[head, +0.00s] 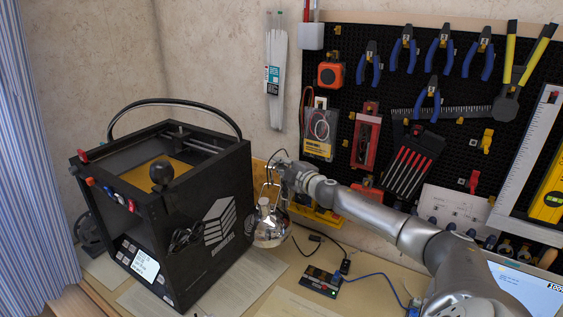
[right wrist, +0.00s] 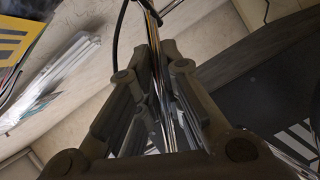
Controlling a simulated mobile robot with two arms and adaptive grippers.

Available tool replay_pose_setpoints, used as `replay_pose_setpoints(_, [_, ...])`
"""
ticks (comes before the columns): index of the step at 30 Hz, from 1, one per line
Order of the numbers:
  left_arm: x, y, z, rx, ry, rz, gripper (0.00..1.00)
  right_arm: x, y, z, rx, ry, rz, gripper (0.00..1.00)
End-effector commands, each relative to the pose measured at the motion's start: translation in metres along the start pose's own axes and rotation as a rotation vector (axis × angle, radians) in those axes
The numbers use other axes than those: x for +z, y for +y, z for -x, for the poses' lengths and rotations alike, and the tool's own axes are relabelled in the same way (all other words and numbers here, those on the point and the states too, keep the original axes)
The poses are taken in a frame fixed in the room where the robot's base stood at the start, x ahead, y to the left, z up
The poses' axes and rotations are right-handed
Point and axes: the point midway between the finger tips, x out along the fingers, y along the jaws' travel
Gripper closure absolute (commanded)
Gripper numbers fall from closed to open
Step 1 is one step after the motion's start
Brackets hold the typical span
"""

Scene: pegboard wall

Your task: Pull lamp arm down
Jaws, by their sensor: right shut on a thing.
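The lamp's shiny metal head (head: 270,232) hangs beside the black 3D printer's right side in the head view. My right gripper (head: 273,178) is just above it, at the thin lamp arm. In the right wrist view the chrome rod of the lamp arm (right wrist: 158,75) runs between the fingers of my right gripper (right wrist: 157,62), which are shut on it. Part of the rod is hidden by the fingers. My left gripper is not in view.
The black 3D printer (head: 205,215) stands close on the left. A pegboard (head: 455,100) with pliers and other tools fills the wall at right. A small black circuit box (head: 321,281) with cables lies on the desk below my right arm. A laptop screen (head: 530,295) is at lower right.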

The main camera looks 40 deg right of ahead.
Motion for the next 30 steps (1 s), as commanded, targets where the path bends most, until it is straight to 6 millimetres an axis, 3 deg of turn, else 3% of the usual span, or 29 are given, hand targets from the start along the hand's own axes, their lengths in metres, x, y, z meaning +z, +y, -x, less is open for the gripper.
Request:
replay_pose_setpoints(6, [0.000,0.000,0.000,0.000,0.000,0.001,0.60,0.000,0.006,-0.001,0.010,-0.001,-0.003,1.00])
replay_pose_setpoints(7, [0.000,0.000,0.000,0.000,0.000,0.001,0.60,0.000,0.006,-0.001,0.010,-0.001,-0.003,0.88])
replay_pose_setpoints(11, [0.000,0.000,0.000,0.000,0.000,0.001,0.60,0.000,0.005,0.000,0.009,0.000,-0.001,0.73])
replay_pose_setpoints(22, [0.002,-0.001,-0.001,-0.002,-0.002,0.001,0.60,0.000,0.001,0.002,0.003,0.000,0.001,0.73])
replay_pose_setpoints(30, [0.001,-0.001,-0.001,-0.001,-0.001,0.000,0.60,0.001,0.000,0.020,0.001,-0.001,0.001,0.73])
